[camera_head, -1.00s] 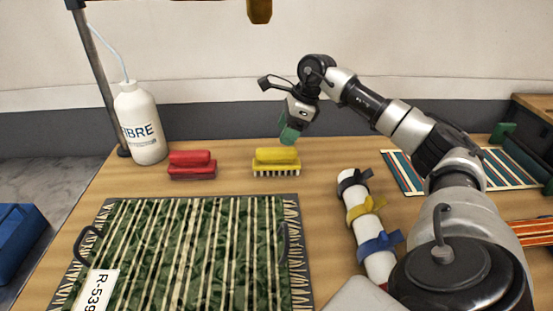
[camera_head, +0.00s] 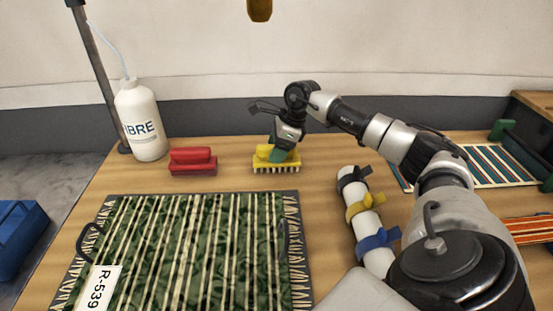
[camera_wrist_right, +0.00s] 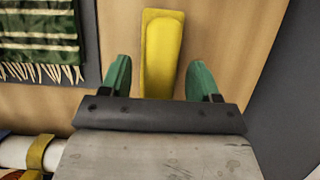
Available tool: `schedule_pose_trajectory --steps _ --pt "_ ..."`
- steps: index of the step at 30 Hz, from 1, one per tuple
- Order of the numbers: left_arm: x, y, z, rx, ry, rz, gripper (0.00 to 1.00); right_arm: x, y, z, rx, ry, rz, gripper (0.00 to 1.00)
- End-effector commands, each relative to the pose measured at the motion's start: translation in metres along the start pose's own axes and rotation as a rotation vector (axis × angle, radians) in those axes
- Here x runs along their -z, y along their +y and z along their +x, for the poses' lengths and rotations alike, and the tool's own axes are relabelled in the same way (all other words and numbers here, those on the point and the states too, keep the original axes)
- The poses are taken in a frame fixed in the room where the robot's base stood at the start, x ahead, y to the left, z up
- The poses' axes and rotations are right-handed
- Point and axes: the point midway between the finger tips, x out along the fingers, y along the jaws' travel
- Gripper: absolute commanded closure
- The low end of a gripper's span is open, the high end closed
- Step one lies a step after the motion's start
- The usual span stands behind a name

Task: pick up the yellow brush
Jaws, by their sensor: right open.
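The yellow brush (camera_head: 268,166) stands bristles down on the wooden table, beyond the green striped rug. My right gripper (camera_head: 278,154) is at the brush, its green fingers partly covering the brush's handle in the head view. In the right wrist view the yellow brush (camera_wrist_right: 162,50) lies between the two open green fingers of the gripper (camera_wrist_right: 160,78), with a gap on each side. The fingers do not close on it. My left gripper is in neither view.
A red brush (camera_head: 192,161) stands left of the yellow one, with a white bottle (camera_head: 141,122) behind it. A green striped rug (camera_head: 180,250) with a tag covers the front. A white roll with straps (camera_head: 350,184) lies at right.

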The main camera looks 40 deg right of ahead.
Motion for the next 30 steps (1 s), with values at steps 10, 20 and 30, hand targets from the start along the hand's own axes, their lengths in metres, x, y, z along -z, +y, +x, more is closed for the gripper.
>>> schedule_pose_trajectory --steps 10,20,30 --pt "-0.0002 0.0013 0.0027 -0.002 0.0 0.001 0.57 0.0019 -0.0001 0.004 0.0 0.0 0.0 0.38" --pt "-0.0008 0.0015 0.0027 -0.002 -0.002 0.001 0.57 0.0019 -0.0001 0.0042 0.0 0.0 0.0 0.41" --pt "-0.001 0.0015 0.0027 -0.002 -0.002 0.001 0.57 0.0018 0.0 0.0042 0.0 0.0 0.0 0.93"
